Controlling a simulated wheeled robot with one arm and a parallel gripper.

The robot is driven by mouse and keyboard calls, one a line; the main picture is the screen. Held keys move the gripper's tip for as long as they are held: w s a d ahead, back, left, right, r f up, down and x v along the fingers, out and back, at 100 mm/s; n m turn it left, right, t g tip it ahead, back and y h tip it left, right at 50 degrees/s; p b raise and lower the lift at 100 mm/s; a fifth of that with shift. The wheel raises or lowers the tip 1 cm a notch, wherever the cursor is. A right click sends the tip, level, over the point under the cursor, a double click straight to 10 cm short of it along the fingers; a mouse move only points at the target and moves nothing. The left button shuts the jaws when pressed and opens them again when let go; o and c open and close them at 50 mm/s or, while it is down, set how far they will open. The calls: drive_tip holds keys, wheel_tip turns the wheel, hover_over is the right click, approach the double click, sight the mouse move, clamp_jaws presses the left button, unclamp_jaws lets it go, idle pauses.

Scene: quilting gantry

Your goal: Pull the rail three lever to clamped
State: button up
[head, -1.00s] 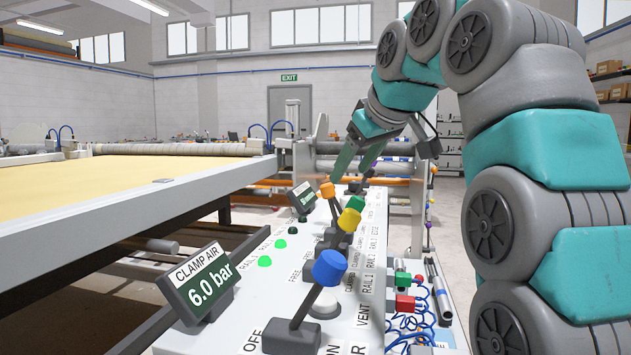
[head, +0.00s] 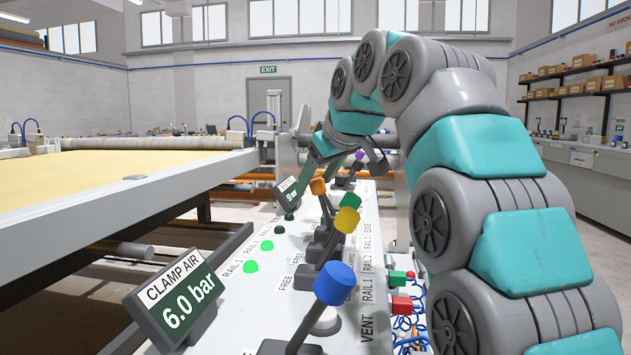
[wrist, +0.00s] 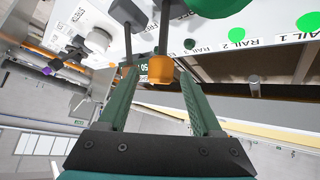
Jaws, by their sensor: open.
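The rail three lever has an orange knob (head: 317,186) on a thin dark stem. It leans left, toward the FREE side, unlike the yellow knob (head: 347,220) and green knob (head: 350,202) levers, which lean right. My gripper (head: 320,168) is open at the orange knob, at the far part of the panel. In the wrist view the orange knob (wrist: 160,70) sits between the two green fingers, with gaps visible on both sides. The lever's base is partly hidden in the head view.
The blue-knobbed air lever (head: 334,283) stands nearest on the white panel (head: 225,300). The CLAMP AIR display (head: 180,300) reads 6.0 bar. Two near lamps (head: 250,267) glow green; the lamp beyond (head: 279,229) is dark. A purple-knobbed lever (head: 359,155) stands farther back.

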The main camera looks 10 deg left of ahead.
drive_tip(key=shift+w+a+f, duration=0.15)
drive_tip(key=shift+f, duration=0.1)
clamp_jaws()
idle(0.4)
idle(0.9)
